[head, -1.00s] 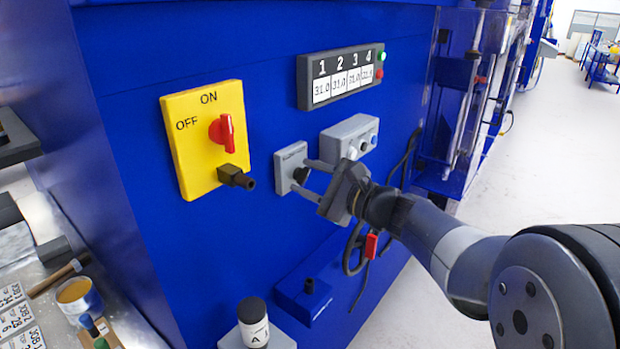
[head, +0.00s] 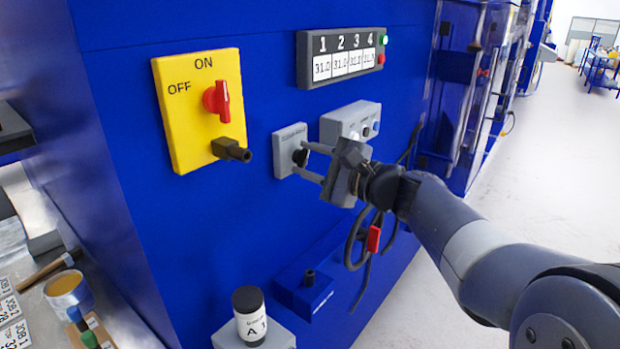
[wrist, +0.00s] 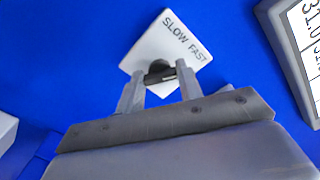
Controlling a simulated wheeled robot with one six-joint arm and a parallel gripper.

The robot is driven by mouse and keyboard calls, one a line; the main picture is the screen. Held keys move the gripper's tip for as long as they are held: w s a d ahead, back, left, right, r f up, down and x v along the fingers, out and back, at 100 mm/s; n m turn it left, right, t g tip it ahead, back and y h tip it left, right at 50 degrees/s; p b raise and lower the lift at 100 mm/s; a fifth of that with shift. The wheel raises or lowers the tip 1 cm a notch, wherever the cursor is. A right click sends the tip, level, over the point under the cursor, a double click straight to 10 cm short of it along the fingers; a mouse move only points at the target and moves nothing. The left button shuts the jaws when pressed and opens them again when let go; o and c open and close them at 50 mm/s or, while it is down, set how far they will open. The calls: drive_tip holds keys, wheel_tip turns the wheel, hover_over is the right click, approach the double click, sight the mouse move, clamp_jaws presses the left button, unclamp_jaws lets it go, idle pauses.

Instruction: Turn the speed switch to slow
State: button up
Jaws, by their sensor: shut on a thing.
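The speed switch is a small black knob on a light grey plate (head: 287,137) fixed to the blue machine wall. In the wrist view the plate (wrist: 170,30) reads SLOW and FAST along its upper right side. My gripper (head: 305,160) reaches the plate from the right. In the wrist view its two fingers (wrist: 160,78) stand on either side of the black knob (wrist: 158,70) and are shut on it. Part of the knob is hidden behind the fingers, so which label it points to is hard to tell.
A yellow ON/OFF box (head: 197,110) with a red handle sits left of the plate. A grey button box (head: 350,122) is close to its upper right, near my gripper. A numbered display (head: 340,57) is above. Black cables (head: 357,245) hang below. A labelled bottle (head: 249,315) stands lower down.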

drive_tip(key=shift+f+n+b, duration=0.15)
drive_tip(key=shift+n+b, duration=3.6)
drive_tip(key=shift+b, duration=1.25)
drive_tip(key=shift+f+n+b, duration=0.1)
drive_tip(key=shift+n+b, duration=3.65)
drive_tip(key=shift+b, duration=1.25)
drive_tip(key=shift+r, duration=0.1)
drive_tip(key=o, duration=1)
drive_tip(key=v, duration=1)
drive_tip(key=shift+s+d, duration=0.3)
